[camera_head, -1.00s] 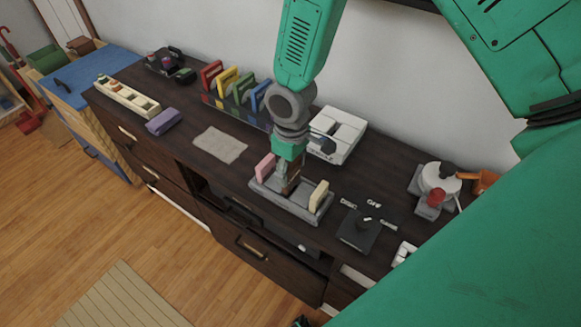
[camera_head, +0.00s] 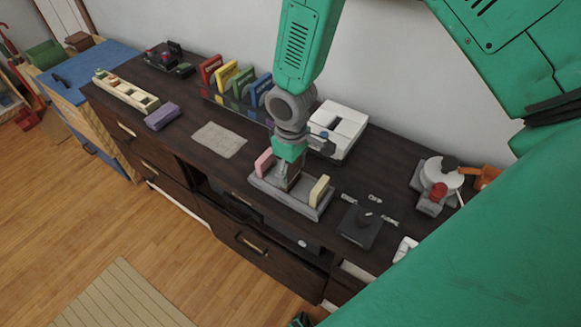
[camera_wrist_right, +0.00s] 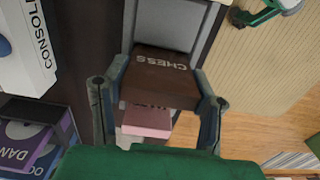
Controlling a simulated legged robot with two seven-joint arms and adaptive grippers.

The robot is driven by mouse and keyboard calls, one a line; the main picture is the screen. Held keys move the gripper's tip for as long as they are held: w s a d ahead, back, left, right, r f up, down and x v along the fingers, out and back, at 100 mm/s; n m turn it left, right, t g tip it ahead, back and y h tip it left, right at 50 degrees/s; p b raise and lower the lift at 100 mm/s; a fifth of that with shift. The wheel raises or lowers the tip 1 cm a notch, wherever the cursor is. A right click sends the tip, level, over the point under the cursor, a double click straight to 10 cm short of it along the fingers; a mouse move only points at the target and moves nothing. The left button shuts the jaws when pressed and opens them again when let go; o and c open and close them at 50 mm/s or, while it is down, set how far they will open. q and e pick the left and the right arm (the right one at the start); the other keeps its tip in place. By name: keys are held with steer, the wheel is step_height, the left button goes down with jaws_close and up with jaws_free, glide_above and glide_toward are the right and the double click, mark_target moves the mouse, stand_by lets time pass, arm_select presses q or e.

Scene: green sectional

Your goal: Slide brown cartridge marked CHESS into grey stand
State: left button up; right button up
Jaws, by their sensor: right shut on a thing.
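The brown cartridge marked CHESS (camera_wrist_right: 160,77) shows in the right wrist view between the two fingers of my right gripper (camera_wrist_right: 158,105), which is shut on it. In the head view this gripper (camera_head: 288,180) points down at the middle of the grey stand (camera_head: 260,186), and the cartridge is mostly hidden by it. The stand also shows in the right wrist view (camera_wrist_right: 178,22), behind the cartridge. I cannot tell how deep the cartridge sits in it. A pink cartridge (camera_head: 265,162) and a cream cartridge (camera_head: 319,190) stand in the stand on either side.
A white console (camera_head: 338,128) stands behind the stand. A rack of coloured cartridges (camera_head: 236,86) is at the back left. A black joystick (camera_head: 361,225) is to the right. A beige cloth (camera_head: 219,140) and a purple block (camera_head: 162,116) lie left on the dark cabinet.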

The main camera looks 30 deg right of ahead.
steer(key=shift+f+b, duration=0.5)
steer(key=shift+f, duration=0.5)
steer(key=o, duration=1.2)
steer(key=shift+r, duration=0.25)
step_height(320, 180, up, 11)
steer(key=shift+r, duration=0.2)
steer(key=shift+f, duration=0.1)
